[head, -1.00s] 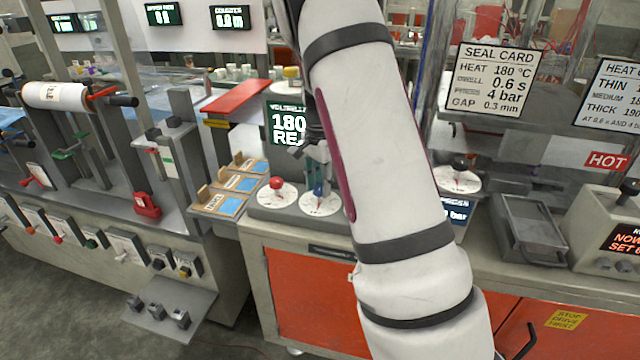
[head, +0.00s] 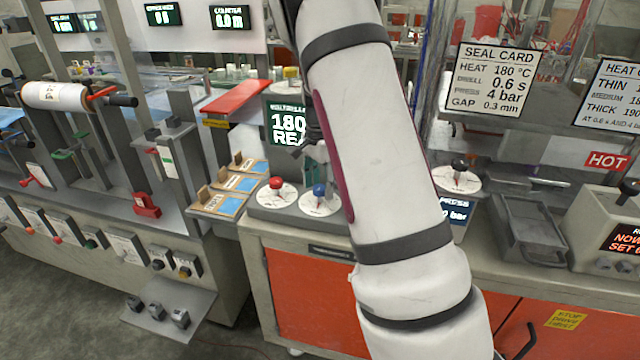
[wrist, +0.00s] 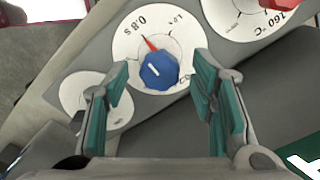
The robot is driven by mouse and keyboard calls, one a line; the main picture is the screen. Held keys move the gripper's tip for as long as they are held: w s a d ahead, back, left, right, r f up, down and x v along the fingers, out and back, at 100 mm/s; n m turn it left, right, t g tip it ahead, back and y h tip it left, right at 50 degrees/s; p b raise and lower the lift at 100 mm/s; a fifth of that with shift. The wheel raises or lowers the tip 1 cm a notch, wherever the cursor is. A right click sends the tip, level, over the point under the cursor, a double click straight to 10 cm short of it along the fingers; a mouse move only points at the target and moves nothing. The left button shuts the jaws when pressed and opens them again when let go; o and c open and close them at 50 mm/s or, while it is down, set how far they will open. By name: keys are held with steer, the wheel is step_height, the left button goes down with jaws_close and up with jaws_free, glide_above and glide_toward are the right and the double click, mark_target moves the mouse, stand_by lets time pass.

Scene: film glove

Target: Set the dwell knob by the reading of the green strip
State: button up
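The dwell knob, a blue knob (wrist: 158,71) on a white dial (wrist: 128,42), shows in the wrist view. The dial's red pointer is near the 0.8 s mark. In the head view the blue knob (head: 319,190) stands on the bench block, right of a red knob (head: 277,183). My gripper (wrist: 161,80) is open, its teal-padded fingers on either side of the blue knob in the picture, with gaps visible. In the head view my gripper (head: 314,158) is just above the knob, partly hidden by my arm. I cannot pick out the green strip.
A display (head: 288,124) reading 180 stands behind the knobs. Several sample boards (head: 232,184) lie to the left. A seal card (head: 490,80) lists dwell 0.6 s. A black-knobbed dial (head: 457,180) and a grey tray (head: 527,235) are right of my arm.

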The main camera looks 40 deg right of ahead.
mark_target(320, 187)
step_height(320, 187, up, 12)
stand_by(0.6)
stand_by(0.4)
